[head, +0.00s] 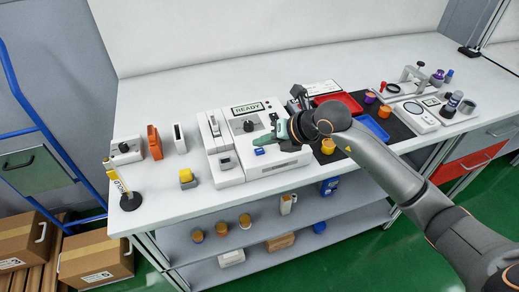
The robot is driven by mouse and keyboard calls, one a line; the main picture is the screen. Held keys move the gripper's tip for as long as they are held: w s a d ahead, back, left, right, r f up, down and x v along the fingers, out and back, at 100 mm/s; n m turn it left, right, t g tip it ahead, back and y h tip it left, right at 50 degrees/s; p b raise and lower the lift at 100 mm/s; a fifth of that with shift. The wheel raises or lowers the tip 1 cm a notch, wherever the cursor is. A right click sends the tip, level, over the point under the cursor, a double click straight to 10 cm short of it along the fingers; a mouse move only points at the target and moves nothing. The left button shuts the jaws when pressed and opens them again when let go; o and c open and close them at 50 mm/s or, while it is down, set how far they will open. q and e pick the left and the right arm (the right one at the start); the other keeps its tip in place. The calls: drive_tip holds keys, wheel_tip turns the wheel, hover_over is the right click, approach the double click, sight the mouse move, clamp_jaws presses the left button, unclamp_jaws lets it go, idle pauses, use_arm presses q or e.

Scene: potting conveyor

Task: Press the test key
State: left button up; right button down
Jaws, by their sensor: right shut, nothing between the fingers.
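A white machine (236,174) stands at the front of the bench, with a display (248,107) reading "READY" and a dark knob (249,126) below it. A small blue key (260,152) shows on its lower front panel; its label is too small to read. My right gripper (256,140) reaches in from the right over the machine's panel. It is shut and empty, with its tips pointing left, just above the blue key in the picture. I cannot tell whether it touches the panel. Part of the panel is hidden behind the gripper. My left gripper is not in view.
A red tray (338,101), a blue tray (371,128) and a dark mat with orange pots lie right.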

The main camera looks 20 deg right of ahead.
drive_tip(key=shift+f, duration=0.15)
idle(0.7)
drive_tip(key=shift+f+b, duration=0.3)
drive_tip(key=shift+b, duration=0.05)
drive_tip(key=shift+f+b, duration=0.35)
drive_tip(key=shift+f, duration=0.1)
idle(0.4)
idle(0.4)
drive_tip(key=shift+r+p, duration=0.65)
drive_tip(key=shift+r, duration=0.2)
wheel_tip(320, 180, up, 5)
drive_tip(key=p, duration=0.4)
idle(0.5)
